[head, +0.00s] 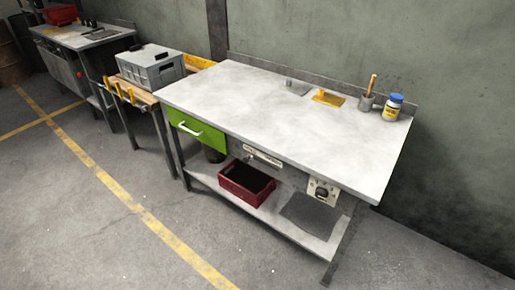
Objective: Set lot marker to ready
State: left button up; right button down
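A workbench (270,108) with a pale top stands in the middle of the head view. On its front, below the top's edge, is a narrow pale strip with markings (263,157). Further right on the front is a small pale plate with a dark round knob (322,191). I cannot tell which of the two is the lot marker. Their markings are too small to read, so the setting cannot be told. Neither of my grippers is in view.
A green drawer (197,131) is shut at the bench's left. A red crate (246,182) stands on its lower shelf. A cup (366,102) and a blue-lidded jar (393,108) stand at the back right. A grey crate (152,68) is on a side table. The floor in front is clear.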

aim_at(246, 160)
jog(key=z, duration=0.55)
jog(key=k, duration=1.3)
jog(key=u, duration=0.15)
jog(key=i, duration=0.5)
jog(key=u, duration=0.7)
jog(key=i, duration=0.7)
jog(key=z, duration=0.7)
jog(key=i, duration=0.6)
jog(key=z, duration=0.75)
